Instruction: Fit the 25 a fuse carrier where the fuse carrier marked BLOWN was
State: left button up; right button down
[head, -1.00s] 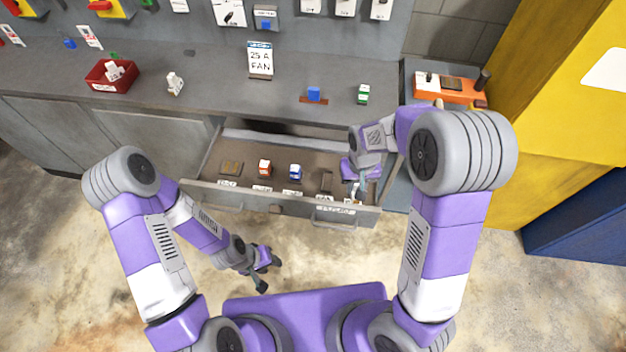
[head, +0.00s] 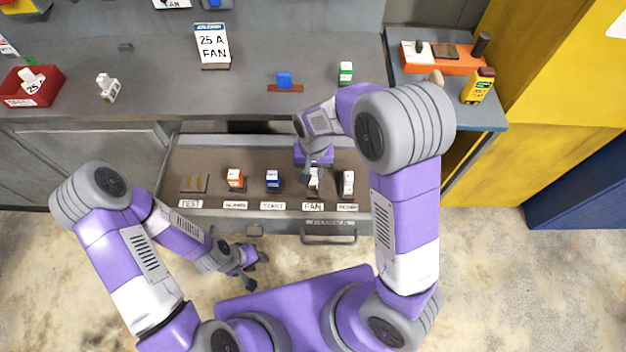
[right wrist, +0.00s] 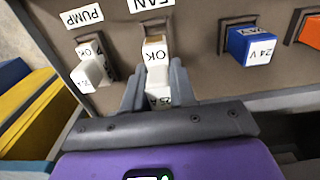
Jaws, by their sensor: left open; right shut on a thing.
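My right gripper (head: 314,172) is shut on a white fuse carrier (right wrist: 157,58), which shows "OK" and part of a "25 A" marking in the right wrist view. It holds the carrier at the FAN socket (right wrist: 155,27) in the open drawer (head: 255,213). The carrier's far end overlaps the socket opening; I cannot tell how deep it sits. A white carrier marked OK stands in the PUMP socket (right wrist: 93,70) beside it. A white carrier (head: 32,80) lies in the red bin (head: 50,96); I cannot read BLOWN on it. My left gripper (head: 254,271) is open and empty before the drawer.
Blue (head: 273,180) and orange (head: 235,179) carriers stand at START and ALARM. The bench holds a "25 A FAN" sign (head: 212,43), a white carrier (head: 107,88), a blue piece (head: 284,79) and a green-white piece (head: 345,73). A yellow meter (head: 478,85) stands at right.

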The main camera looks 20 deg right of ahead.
aim_at(314, 179)
jog(key=shift+f+b, duration=0.65)
jog(key=shift+f, duration=1.65)
jog(key=shift+f, duration=0.15)
jog(key=c, duration=0.9)
grip_release()
notch_tip(314, 179, up, 12)
jog(key=p, duration=0.3)
jog(key=shift+f+p, duration=0.25)
jog(key=shift+p, duration=0.1)
jog(key=shift+r, duration=0.45)
